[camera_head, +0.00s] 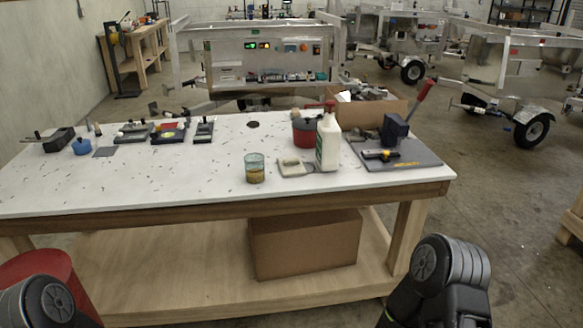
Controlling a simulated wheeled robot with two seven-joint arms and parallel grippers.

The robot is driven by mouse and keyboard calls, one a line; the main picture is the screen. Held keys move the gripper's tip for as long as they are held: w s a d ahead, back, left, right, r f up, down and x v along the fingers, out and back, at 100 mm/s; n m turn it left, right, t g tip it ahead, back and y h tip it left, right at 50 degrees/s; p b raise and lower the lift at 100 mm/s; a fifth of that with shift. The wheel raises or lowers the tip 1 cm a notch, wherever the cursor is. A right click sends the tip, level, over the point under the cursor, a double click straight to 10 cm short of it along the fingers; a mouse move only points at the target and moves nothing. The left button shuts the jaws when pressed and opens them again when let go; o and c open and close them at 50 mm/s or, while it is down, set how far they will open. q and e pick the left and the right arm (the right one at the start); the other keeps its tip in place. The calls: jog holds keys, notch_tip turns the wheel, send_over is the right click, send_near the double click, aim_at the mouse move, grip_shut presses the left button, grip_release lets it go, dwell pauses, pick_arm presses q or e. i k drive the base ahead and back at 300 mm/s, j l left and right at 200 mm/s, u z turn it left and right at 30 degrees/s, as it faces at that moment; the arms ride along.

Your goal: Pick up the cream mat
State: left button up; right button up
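A small flat cream piece, which looks like the cream mat (292,168), lies on the white tabletop (200,180) near the front edge. A glass cup with yellowish contents (255,170) stands just left of it. A white bottle with a red cap (328,143) stands upright close on its right. A small grey flat piece lies between the mat and the bottle, and I cannot tell whether it touches the mat. Black links of my two arms show at the bottom left and bottom right, well short of the mat. Neither gripper is in view.
A red pot (305,133) stands behind the mat. A grey board (400,161) with a dark vise and tool is on the right. Several small tools lie at the left back. A cardboard box (300,245) sits on the lower shelf. The table's front middle is clear.

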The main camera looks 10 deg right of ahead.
aim_at(289, 166)
jog(key=z, duration=1.25)
jog(key=i+j, duration=0.15)
jog(key=i, duration=0.45)
jog(key=i+j, duration=0.15)
jog(key=i, duration=0.45)
